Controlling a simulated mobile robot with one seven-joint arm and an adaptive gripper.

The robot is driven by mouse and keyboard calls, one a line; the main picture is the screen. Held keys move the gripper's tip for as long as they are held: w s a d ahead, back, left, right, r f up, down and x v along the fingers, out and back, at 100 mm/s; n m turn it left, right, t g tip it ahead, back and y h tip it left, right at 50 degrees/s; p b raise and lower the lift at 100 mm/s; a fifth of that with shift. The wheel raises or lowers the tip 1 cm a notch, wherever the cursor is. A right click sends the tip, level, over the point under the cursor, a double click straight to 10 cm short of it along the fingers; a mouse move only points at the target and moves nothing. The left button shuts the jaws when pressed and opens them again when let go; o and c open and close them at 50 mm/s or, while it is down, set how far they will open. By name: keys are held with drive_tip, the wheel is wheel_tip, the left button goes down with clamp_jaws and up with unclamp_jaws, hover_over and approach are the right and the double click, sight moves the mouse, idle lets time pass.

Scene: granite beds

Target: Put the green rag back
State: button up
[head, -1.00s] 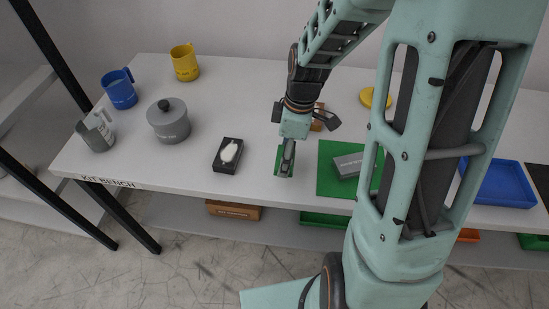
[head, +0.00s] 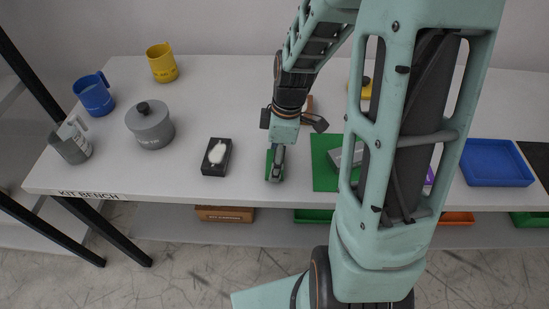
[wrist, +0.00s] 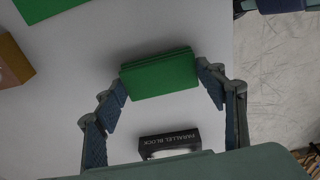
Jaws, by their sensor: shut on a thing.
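The green rag (wrist: 160,75) is a folded, thick green pad between my fingers in the wrist view. In the head view a strip of the rag (head: 268,163) shows beside my gripper (head: 275,172), low over the front part of the white bench top (head: 90,178). My gripper (wrist: 163,88) is shut on the rag. Whether the rag touches the bench top I cannot tell. A green mat (head: 322,179) lies to the right of my gripper, with a grey box (head: 337,156) on it. My arm hides part of the mat.
A black parallel block (head: 216,170) with a white thing on it lies left of my gripper. A grey lidded pot (head: 150,128), several mugs including a blue one (head: 94,95), and a blue tray (head: 497,165) stand on the bench. Bare bench top lies between block and mat.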

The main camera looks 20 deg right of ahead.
drive_tip(key=shift+f, duration=0.15)
drive_tip(key=o, duration=1.1)
wheel_tip(320, 180, up, 12)
drive_tip(key=d+p, duration=0.1)
drive_tip(key=shift+s+d, duration=0.15)
drive_tip(key=shift+s, duration=0.1)
